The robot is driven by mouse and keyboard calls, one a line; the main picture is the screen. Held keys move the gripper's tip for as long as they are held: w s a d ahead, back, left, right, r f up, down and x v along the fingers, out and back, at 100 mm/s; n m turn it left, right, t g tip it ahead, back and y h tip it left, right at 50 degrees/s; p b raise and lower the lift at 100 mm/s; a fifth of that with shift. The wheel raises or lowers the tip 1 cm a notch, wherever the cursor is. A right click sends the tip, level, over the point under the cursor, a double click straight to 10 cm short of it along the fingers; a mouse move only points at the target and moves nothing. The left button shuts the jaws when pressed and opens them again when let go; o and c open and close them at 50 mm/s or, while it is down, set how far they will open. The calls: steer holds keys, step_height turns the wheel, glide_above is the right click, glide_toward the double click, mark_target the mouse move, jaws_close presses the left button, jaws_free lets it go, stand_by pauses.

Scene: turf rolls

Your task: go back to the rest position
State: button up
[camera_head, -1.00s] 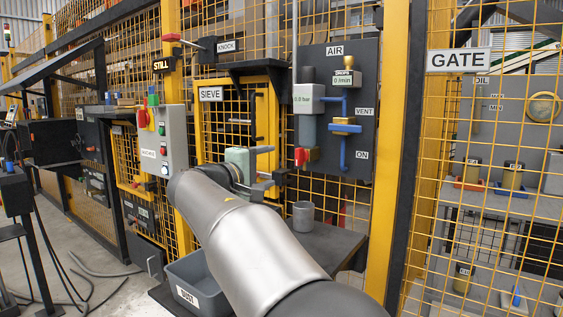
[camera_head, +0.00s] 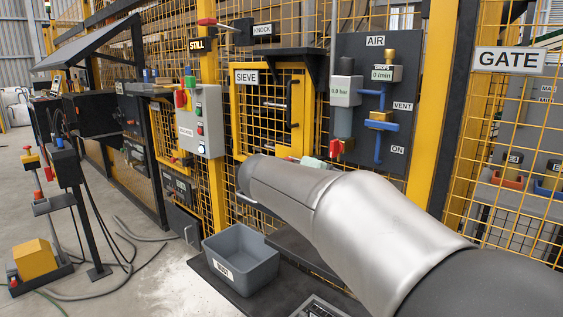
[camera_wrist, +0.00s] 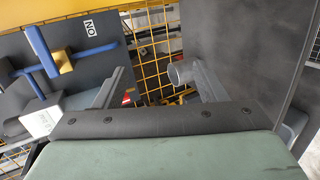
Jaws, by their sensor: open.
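My gripper (camera_wrist: 163,80) shows in the wrist view, its two dark fingers spread apart with nothing held between them. The green body of the hand fills the bottom of that view. In the head view my arm crosses the lower right and hides the fingers and the cup. Only a bit of the green hand (camera_head: 316,163) shows above the arm, in front of the sieve door (camera_head: 270,110) and the air panel (camera_head: 373,60).
A grey bin (camera_head: 240,262) stands on the floor plate below the arm. A control box (camera_head: 200,120) and the yellow mesh fence stand behind. The gate sign (camera_head: 508,60) is at the right. A stand with a yellow box (camera_head: 34,259) and cables lie at the left. Floor between is open.

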steer(key=s+d+m+g+y+p, duration=0.1)
steer(key=s+d+g+y+p, duration=0.15)
steer(key=s+p, duration=0.35)
steer(key=s+d+m+g+y+p, duration=0.25)
steer(key=s+p, duration=0.25)
steer(key=s, duration=0.3)
steer(key=s+a+m+g+y+p, duration=0.1)
steer(key=s+m+y+p, duration=0.1)
steer(key=s+p, duration=0.3)
steer(key=s+a+f+m+g+y+p, duration=0.1)
steer(key=s+p, duration=0.4)
steer(key=s, duration=0.7)
steer(key=shift+a+f+m+g+y, duration=0.2)
steer(key=shift+m+g+y, duration=0.4)
steer(key=shift+y, duration=0.4)
